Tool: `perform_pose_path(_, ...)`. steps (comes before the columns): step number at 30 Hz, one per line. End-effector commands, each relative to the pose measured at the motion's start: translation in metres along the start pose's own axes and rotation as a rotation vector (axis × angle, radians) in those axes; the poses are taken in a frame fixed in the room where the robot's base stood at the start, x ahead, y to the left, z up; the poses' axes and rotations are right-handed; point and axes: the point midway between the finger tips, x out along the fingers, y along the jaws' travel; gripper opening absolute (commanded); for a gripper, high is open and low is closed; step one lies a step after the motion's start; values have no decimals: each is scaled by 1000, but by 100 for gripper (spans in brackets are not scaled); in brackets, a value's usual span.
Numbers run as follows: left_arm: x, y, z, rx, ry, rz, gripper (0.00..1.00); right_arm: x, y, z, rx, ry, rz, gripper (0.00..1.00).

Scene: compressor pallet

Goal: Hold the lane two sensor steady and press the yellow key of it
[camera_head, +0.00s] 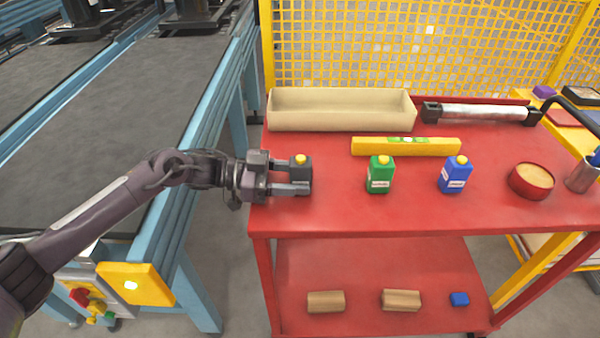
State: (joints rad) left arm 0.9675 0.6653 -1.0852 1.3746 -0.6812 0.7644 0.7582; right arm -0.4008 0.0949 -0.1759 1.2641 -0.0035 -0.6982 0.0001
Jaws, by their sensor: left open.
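Three small box-shaped sensors with yellow keys on top stand upright in a row on the red cart top (330,215). The dark grey sensor (302,170) is at the left, the green sensor (380,176) in the middle, and the blue sensor (455,176) to its right. Their labels are too small to read, so I cannot tell which is lane two. My left gripper (290,176) is open at the dark grey sensor, its fingers reaching it from the left and partly hiding it. I cannot tell if they touch it. My right gripper is not in view.
A beige tray (340,122), a yellow level (405,147) and a metal cylinder (480,112) lie behind the sensors. A round red tin (531,182) and a cup (582,176) stand at the right. The cart's front strip is clear. A conveyor (110,130) runs at left.

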Motion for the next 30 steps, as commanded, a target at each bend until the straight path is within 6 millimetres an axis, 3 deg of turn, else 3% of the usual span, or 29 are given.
perform_pose_path(1,0,0,0,0,0,0,43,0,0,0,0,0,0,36)
perform_pose_path(7,0,0,0,0,0,0,20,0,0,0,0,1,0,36)
perform_pose_path(14,0,0,0,0,0,0,20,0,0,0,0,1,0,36)
perform_pose_path(23,0,0,0,1,0,0,20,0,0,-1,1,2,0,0)
perform_pose_path(30,0,0,0,1,0,0,20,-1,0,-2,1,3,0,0)
